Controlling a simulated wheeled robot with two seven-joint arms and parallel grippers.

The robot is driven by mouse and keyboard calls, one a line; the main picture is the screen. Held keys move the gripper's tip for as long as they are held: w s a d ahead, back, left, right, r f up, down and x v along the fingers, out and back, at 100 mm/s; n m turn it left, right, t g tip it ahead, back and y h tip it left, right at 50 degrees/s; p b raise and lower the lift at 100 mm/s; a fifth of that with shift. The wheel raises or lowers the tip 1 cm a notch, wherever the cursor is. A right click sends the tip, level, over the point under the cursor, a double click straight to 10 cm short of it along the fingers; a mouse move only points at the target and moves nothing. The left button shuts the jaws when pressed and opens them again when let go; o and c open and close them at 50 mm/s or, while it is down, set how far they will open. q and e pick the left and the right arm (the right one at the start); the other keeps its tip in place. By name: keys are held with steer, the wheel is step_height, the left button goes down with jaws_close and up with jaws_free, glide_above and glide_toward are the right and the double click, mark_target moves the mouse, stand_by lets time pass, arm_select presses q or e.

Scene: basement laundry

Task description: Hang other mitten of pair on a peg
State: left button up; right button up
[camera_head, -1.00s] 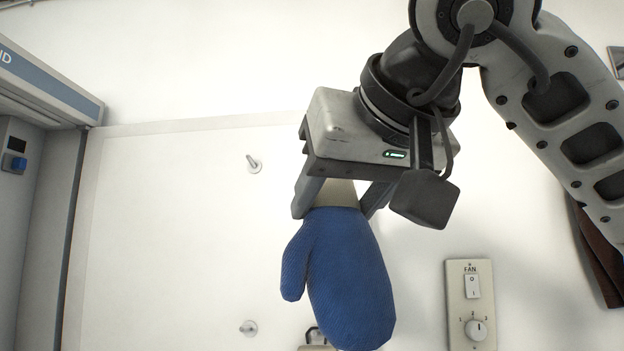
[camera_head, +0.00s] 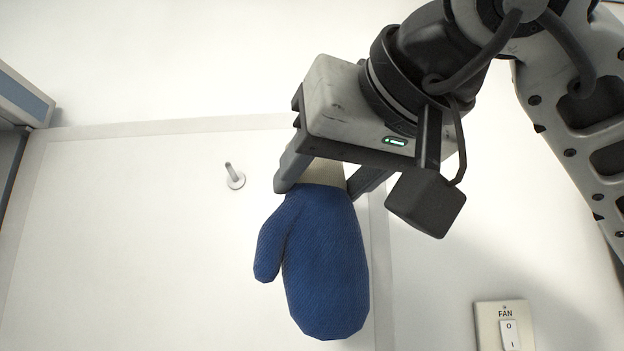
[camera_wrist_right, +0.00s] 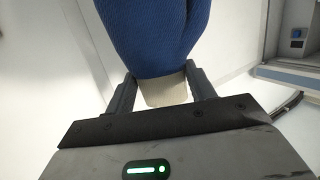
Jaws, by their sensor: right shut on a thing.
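A blue mitten (camera_head: 325,262) with a cream cuff hangs from my right gripper (camera_head: 318,184) in the head view, thumb to the left. The gripper is shut on the cuff. In the right wrist view the mitten (camera_wrist_right: 155,38) shows above the fingers, with its cuff between the two fingers of my right gripper (camera_wrist_right: 163,90). A metal peg (camera_head: 234,176) stands out from the white board (camera_head: 130,240), to the left of the gripper and apart from it. The peg looks bare. My left gripper is not in view.
A fan switch plate (camera_head: 505,325) is on the wall at the lower right. A grey cabinet (camera_head: 22,100) with a blue strip is at the left edge. The board around the peg is clear.

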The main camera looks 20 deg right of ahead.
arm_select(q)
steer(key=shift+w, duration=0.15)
arm_select(e)
steer(key=w+d+f, duration=0.1)
steer(key=w+d, duration=0.2)
steer(key=w, duration=0.4)
steer(key=shift+w+f, duration=0.2)
steer(key=shift+w, duration=0.05)
stand_by(0.6)
stand_by(0.4)
